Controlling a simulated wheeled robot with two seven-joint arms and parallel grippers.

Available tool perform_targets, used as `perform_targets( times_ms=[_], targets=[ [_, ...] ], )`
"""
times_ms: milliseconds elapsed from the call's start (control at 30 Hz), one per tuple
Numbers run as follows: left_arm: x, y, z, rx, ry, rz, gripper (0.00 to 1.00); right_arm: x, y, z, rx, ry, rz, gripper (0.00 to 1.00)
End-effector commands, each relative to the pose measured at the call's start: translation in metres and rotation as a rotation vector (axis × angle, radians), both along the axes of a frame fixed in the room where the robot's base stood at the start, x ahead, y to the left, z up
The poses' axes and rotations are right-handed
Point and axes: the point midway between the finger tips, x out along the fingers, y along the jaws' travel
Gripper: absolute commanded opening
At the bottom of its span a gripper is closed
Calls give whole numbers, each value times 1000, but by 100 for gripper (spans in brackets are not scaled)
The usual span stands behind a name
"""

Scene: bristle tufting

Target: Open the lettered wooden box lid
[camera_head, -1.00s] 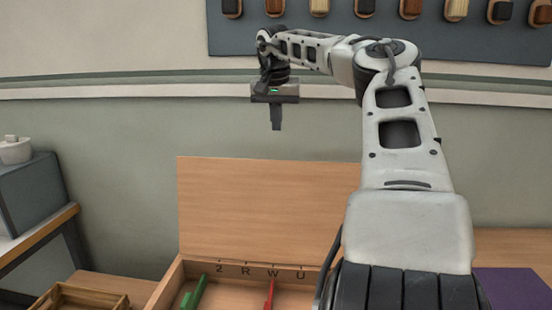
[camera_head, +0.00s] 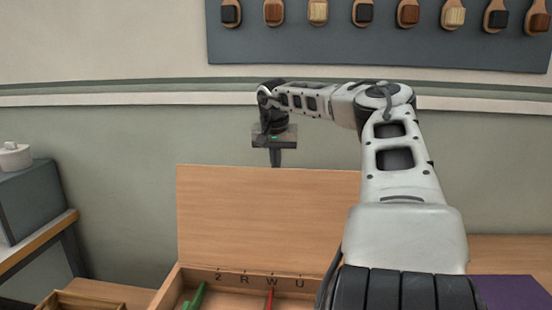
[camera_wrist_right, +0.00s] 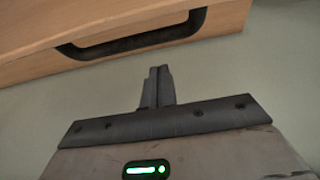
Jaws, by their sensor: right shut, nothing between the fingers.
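The wooden box (camera_head: 235,294) stands at the bottom of the head view, with letters such as Z, R, W and U along its inner back edge. Its lid (camera_head: 260,215) stands up at the back, inner face toward me. My right gripper (camera_head: 276,158) is shut and empty, pointing down at the lid's top edge; its tips look partly hidden behind it. In the right wrist view the shut fingers (camera_wrist_right: 157,75) are apart from the lid's other face (camera_wrist_right: 115,18), below a dark bar handle (camera_wrist_right: 140,40). My left gripper is not in view.
Green pieces (camera_head: 198,296) and a red piece (camera_head: 270,299) are in the box. A wooden tray (camera_head: 80,300) is at the lower left and a purple surface (camera_head: 512,290) at the lower right. A wall (camera_head: 110,180) stands behind the lid.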

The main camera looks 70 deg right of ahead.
Motion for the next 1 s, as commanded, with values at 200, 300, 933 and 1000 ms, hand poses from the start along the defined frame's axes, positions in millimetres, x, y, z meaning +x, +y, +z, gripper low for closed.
perform_targets(
  times_ms=[200, 300, 933, 1000],
  targets=[
    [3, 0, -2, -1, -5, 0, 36, -4, 15, 1, -1, -3, 4, 0],
    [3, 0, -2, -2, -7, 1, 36, -6, 20, 1, 0, -3, 3, 0],
    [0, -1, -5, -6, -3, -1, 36, -8, 32, 4, -1, -3, 4, 0],
    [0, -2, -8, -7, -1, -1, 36, -10, 42, 8, -3, -4, 6, 0]
  ],
)
